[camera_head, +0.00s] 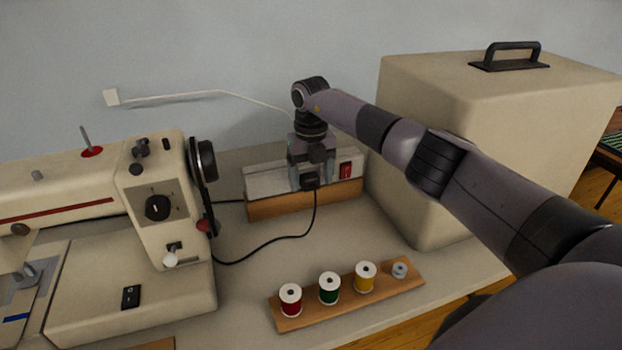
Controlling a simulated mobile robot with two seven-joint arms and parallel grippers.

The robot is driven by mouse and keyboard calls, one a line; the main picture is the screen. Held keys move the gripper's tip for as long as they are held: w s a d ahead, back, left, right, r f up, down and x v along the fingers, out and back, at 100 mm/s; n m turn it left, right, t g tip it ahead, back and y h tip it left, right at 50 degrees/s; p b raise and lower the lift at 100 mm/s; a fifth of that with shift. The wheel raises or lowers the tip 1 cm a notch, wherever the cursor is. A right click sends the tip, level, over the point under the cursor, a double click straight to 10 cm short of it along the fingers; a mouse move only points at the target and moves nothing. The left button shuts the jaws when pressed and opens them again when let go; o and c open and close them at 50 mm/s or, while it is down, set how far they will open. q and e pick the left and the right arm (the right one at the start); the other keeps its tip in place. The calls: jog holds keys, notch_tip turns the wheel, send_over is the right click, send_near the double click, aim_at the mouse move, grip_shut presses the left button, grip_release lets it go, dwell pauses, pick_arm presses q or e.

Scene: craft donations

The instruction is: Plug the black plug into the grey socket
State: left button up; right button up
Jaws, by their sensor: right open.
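The black plug (310,181) is at the front of the grey socket strip (265,184), and its black cord (314,215) hangs from it. The plug appears to touch the strip, but I cannot tell how deep it sits. My right gripper (311,176) points down at the strip. Its jaws are open, with one finger on each side of the plug, and they hide part of the plug and the strip behind. My left gripper is not in view.
The strip has a red switch (346,170) and rests on a wooden block (275,206). A sewing machine (160,200) stands left, a beige case (415,150) right. A wooden rack (345,304) with thread spools is in front. The table between is mostly clear, crossed by the cord.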

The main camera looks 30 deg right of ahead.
notch_tip(320, 180, up, 6)
jog(key=shift+r, duration=0.2)
dwell(0.6)
